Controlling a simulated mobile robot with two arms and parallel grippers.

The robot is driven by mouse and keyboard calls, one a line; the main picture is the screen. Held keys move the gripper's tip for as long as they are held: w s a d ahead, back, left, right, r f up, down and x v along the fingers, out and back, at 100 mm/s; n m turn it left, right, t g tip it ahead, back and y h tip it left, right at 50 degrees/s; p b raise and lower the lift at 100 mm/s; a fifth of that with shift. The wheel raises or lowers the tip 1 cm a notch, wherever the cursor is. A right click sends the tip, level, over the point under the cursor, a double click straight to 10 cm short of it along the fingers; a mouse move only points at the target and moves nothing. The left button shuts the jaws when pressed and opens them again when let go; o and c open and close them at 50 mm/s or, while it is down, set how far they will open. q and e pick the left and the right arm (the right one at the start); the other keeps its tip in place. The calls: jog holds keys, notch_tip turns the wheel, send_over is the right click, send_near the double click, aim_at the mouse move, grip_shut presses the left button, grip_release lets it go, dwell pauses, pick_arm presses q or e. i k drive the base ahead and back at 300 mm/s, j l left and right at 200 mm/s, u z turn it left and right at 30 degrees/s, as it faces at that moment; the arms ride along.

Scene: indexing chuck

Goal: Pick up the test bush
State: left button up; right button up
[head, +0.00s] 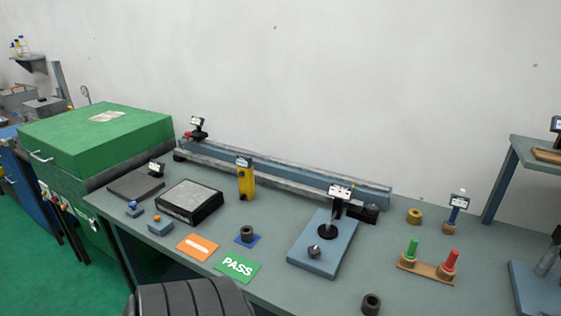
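Several small ring-shaped parts are on the grey bench, and I cannot tell for sure which is the test bush. A dark grey bush (247,233) stands on a small blue pad (237,241) near the middle of the bench. Another dark bush (371,303) stands on the bare bench near the front edge, right of centre. A brass-coloured ring (414,216) lies farther back on the right. Neither of my grippers is in the head view.
An orange card (198,247) and a green PASS card (237,266) lie near the front edge. A blue fixture plate (323,246) stands right of centre. A wooden holder (426,272) carries green- and red-handled gauges. A long rail (280,178) runs along the back. A dark ribbed object (190,299) shows below.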

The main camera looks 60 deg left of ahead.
aim_at(247, 231)
jog(key=u, duration=2.3)
